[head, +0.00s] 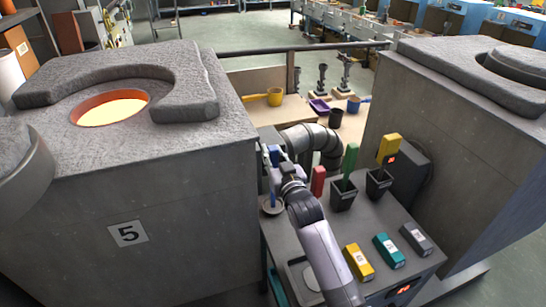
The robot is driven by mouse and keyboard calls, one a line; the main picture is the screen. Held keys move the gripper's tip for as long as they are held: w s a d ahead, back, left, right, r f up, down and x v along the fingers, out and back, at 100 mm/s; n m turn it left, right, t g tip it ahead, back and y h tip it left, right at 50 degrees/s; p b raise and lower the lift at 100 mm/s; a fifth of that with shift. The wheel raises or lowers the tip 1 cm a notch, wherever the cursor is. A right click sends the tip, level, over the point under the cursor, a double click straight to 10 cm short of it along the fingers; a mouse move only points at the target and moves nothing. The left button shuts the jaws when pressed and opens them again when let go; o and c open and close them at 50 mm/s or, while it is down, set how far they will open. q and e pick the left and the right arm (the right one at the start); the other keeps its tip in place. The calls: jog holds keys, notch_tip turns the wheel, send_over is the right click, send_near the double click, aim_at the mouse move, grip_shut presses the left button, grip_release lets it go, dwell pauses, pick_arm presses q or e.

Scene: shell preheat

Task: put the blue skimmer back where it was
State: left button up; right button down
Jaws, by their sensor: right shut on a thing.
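My right gripper (275,168) is shut on the blue skimmer (275,152) by its blue handle, above the left edge of the dark tool stand (330,232). A small round plate (272,206) with a blue part shows below the gripper; I cannot tell whether it belongs to the skimmer. My own arm covers part of the stand. A green-handled tool (350,160) stands in a black holder (343,197), and a yellow-handled tool (388,149) stands in another holder (379,184). A red handle (318,181) is upright beside my arm; its base is hidden. My left gripper is out of view.
Yellow (358,262), teal (389,250) and grey (416,238) blocks lie along the stand's front. A furnace marked 5 (185,210), with a glowing opening (112,107), stands left. Another furnace (465,130) stands right. Behind, a bench (262,112) holds several cups.

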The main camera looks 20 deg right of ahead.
jog(key=shift+f, duration=0.5)
jog(key=c, duration=1.4)
grip_release()
jog(key=shift+f, duration=0.15)
jog(key=shift+o, duration=0.2)
jog(key=s+b, duration=0.1)
jog(key=s, duration=1.1)
jog(key=shift+d+b, duration=0.2)
jog(key=shift+b, duration=0.15)
